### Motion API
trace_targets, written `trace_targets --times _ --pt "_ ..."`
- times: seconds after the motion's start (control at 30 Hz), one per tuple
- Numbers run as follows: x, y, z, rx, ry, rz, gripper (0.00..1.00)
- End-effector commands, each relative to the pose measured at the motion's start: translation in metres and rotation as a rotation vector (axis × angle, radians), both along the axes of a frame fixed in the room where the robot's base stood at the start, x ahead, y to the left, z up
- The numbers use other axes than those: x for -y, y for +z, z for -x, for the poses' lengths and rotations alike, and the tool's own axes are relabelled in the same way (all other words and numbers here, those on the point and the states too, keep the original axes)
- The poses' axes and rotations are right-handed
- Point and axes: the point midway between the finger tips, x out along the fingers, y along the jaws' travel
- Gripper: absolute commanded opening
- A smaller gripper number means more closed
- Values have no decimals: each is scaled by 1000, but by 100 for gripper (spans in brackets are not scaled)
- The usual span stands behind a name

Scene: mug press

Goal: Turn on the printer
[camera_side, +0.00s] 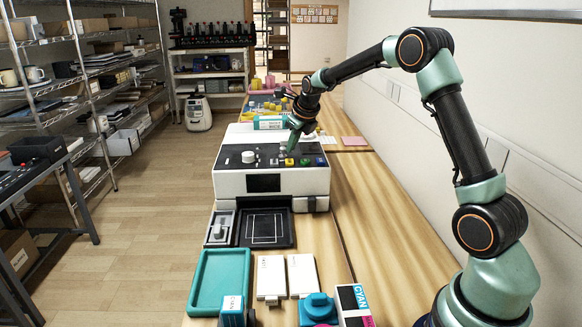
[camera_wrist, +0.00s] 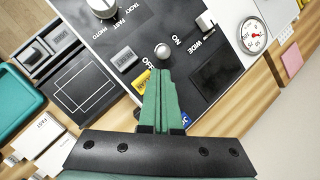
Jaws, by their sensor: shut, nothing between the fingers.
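The printer (camera_side: 229,183) is a white box with a black top panel, in the middle of the side view; part of it fills the upper wrist view (camera_wrist: 90,35). A silver round-headed switch (camera_wrist: 162,51) stands on its panel beside the word ON. My gripper (camera_side: 291,148) is shut and empty, pointing down over the panel. In the wrist view its fingertips (camera_wrist: 160,72) are just below the silver switch; I cannot tell whether they touch it. A yellow button (camera_wrist: 142,81) is left of the fingers, and a blue button (camera_wrist: 186,118) is partly hidden by them.
On the panel are a white dial (camera_wrist: 103,7), a grey button (camera_wrist: 126,57) and a WIDE slider (camera_wrist: 206,22). A gauge (camera_wrist: 255,36) lies at right. A black tray (camera_side: 266,229) and teal tray (camera_side: 221,281) sit in front. Bare table is at right.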

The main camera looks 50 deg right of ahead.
Motion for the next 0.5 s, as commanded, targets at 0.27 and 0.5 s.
trace_targets --times 0.27,0.5 --pt "4 -14 -7 0 0 1 0" --pt "3 -14 -7 1 0 1 0"
